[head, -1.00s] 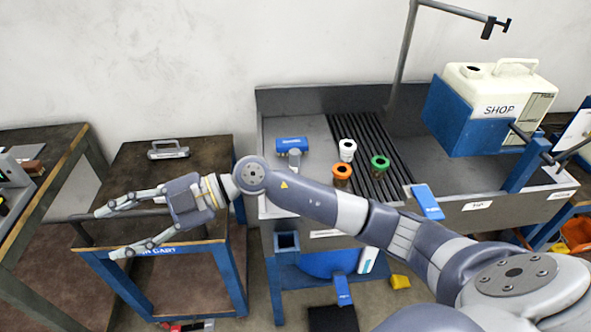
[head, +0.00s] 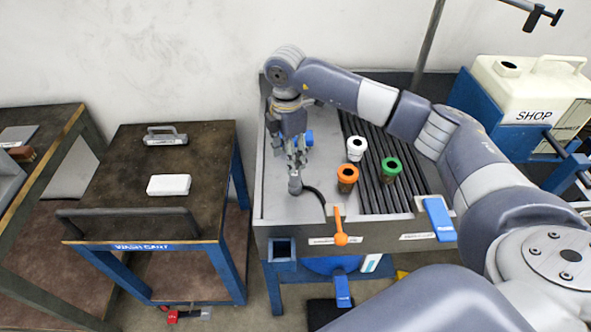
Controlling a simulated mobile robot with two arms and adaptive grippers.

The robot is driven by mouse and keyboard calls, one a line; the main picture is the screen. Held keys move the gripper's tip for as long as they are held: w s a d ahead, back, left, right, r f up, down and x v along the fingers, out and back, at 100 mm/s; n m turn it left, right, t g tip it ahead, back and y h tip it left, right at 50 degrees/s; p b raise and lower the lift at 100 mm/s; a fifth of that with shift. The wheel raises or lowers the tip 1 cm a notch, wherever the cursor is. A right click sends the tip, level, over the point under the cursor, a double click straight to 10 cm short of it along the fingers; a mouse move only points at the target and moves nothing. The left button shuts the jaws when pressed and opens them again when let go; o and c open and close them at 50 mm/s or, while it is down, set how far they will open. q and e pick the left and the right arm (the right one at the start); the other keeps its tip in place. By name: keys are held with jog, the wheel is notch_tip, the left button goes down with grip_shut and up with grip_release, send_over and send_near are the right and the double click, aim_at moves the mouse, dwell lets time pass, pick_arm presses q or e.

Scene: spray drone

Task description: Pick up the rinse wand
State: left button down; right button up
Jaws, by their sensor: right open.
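My right gripper (head: 297,162) is open and points down over the left part of the grey wash sink (head: 275,205). Its fingers are close above a short grey piece, which looks like part of the rinse wand (head: 295,186), with a dark hose curving from it to the right. I cannot tell whether the fingers touch it or stand around it. A blue block (head: 306,138) on the sink is partly hidden behind the gripper. My left gripper is not in view.
White (head: 355,149), orange (head: 347,178) and green (head: 390,169) ringed pieces stand by the dark slats. An orange-ended lever (head: 340,238) and a blue lever (head: 438,218) are at the sink's front. The wash cart (head: 130,205) holds a white block (head: 168,185).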

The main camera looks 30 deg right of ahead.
notch_tip(320, 180, down, 2)
jog(key=shift+w+d+f, duration=0.1)
jog(key=shift+d, duration=0.05)
jog(key=f, duration=0.1)
jog(key=f+p, duration=0.1)
jog(key=f, duration=0.1)
jog(key=s+d+f+p, duration=0.1)
jog(key=shift+f, duration=0.35)
jog(key=shift+w+d+f+p, duration=0.1)
jog(key=shift+f+p, duration=0.15)
jog(key=shift+p, duration=0.05)
jog(key=shift+f, duration=0.15)
jog(key=shift+c, duration=0.5)
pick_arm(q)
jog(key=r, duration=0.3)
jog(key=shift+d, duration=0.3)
pick_arm(e)
grip_shut()
